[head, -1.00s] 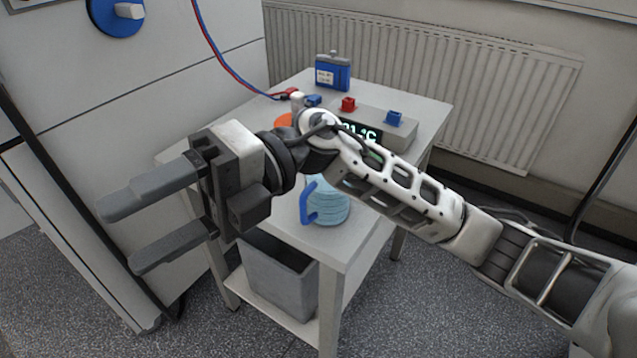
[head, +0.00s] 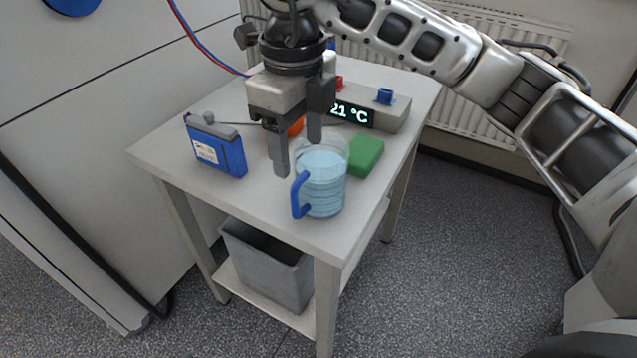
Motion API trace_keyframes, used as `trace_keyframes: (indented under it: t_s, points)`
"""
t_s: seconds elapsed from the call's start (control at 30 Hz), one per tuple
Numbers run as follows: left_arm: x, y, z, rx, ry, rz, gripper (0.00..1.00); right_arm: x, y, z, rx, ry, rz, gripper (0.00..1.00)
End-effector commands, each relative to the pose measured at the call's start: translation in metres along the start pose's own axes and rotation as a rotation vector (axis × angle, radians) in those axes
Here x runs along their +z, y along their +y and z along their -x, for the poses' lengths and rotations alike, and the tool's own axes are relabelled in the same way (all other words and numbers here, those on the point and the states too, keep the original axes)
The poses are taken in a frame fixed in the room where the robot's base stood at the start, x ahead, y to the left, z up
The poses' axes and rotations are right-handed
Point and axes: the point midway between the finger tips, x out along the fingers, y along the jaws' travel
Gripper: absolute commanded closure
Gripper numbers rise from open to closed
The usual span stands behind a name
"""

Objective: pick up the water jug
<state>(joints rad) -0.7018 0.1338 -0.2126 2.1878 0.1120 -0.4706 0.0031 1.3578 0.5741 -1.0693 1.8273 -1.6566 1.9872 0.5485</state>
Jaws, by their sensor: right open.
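The water jug (head: 324,190) is a clear, ribbed, light-blue vessel with a blue handle on its left side. It stands upright near the front corner of the white table (head: 260,215). My right gripper (head: 298,154) points down just behind and above the jug, with its jaws open and nothing between them. Its fingers overlap the jug's upper rim in the picture; I cannot tell whether they touch it. My left gripper is not in view.
A blue battery pack (head: 217,149) stands left of the jug. A green block (head: 365,156) lies right behind it. A grey box with a 21 °C display (head: 352,115) and a blue terminal (head: 385,96) is farther back. A grey bin (head: 268,268) sits on the lower shelf.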

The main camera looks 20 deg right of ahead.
Motion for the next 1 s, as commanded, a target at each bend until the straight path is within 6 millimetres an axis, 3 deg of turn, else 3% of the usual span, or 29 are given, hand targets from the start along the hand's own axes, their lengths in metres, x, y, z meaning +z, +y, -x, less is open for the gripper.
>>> trace_keyframes:
  t_s: [0.1,0.37,0.6,0.93,1.0]
  points:
    - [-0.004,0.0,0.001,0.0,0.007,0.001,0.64,0.0,0.0,-0.018,0.001,0.001,0.0,0.39]
    - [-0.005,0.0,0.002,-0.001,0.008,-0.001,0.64,0.002,-0.001,-0.037,0.002,0.001,0.001,0.39]
    - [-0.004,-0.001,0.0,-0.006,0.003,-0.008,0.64,0.005,-0.002,-0.072,0.003,0.001,0.001,0.39]
    - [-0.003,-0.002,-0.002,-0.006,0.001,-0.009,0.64,0.005,-0.002,-0.079,0.001,-0.002,0.001,0.39]
    - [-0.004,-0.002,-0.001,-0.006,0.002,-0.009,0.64,0.005,-0.002,-0.079,0.001,-0.002,0.001,0.58]
